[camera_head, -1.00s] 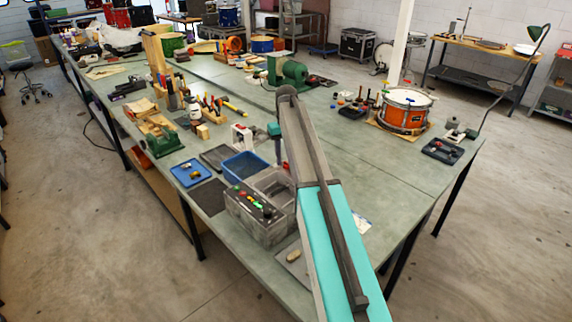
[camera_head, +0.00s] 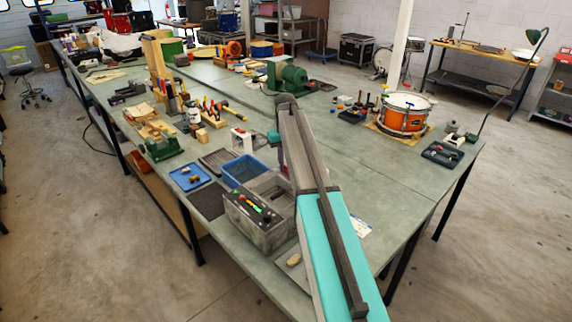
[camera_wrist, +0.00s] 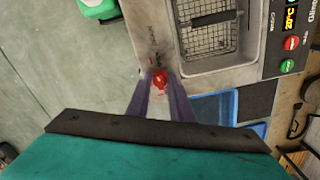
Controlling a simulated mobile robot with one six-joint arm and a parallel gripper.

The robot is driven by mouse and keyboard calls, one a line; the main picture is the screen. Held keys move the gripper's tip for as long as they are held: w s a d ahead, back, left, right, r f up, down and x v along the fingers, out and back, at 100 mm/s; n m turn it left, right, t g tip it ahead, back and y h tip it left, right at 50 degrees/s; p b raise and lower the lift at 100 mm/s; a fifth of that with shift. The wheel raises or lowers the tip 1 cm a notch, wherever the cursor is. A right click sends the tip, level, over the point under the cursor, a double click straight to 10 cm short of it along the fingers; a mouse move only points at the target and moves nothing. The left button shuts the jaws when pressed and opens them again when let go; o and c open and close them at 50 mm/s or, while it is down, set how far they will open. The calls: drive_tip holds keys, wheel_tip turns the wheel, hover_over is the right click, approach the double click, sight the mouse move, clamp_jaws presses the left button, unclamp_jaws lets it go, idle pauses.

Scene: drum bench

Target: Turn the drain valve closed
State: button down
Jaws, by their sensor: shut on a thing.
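The drain valve shows as a small red handle (camera_wrist: 160,79) at the near outer wall of the grey tank unit in the wrist view. My gripper (camera_wrist: 161,88) has its two purple fingers closed in around this red handle, one on each side, and is shut on it. The grey tank unit (camera_head: 256,229) stands near the front of the bench in the head view. In the wrist view its tank (camera_wrist: 188,60) holds a wire basket (camera_wrist: 213,40). In the head view my arm hides the valve and most of the gripper.
A blue bin (camera_head: 241,170) stands close behind the tank unit. A blue tray (camera_head: 190,177) with small parts lies to its left. A control panel (camera_wrist: 291,35) with red and green buttons is on the tank unit. The bench to the right of my arm is mostly clear.

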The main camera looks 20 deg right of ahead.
drive_tip(key=shift+n, duration=0.4)
drive_tip(key=n+b, duration=0.1)
drive_tip(key=n, duration=0.7)
drive_tip(key=shift+w+n+b, duration=0.1)
drive_tip(key=shift+n+b, duration=0.2)
drive_tip(key=shift+b, duration=0.1)
drive_tip(key=n, duration=0.4)
drive_tip(key=shift+n, duration=0.3)
drive_tip(key=shift+n+b, duration=0.4)
drive_tip(key=shift+n, duration=1.6)
drive_tip(key=c, duration=1.6)
unclamp_jaws()
drive_tip(key=shift+o, duration=0.2)
drive_tip(key=shift+r, duration=0.1)
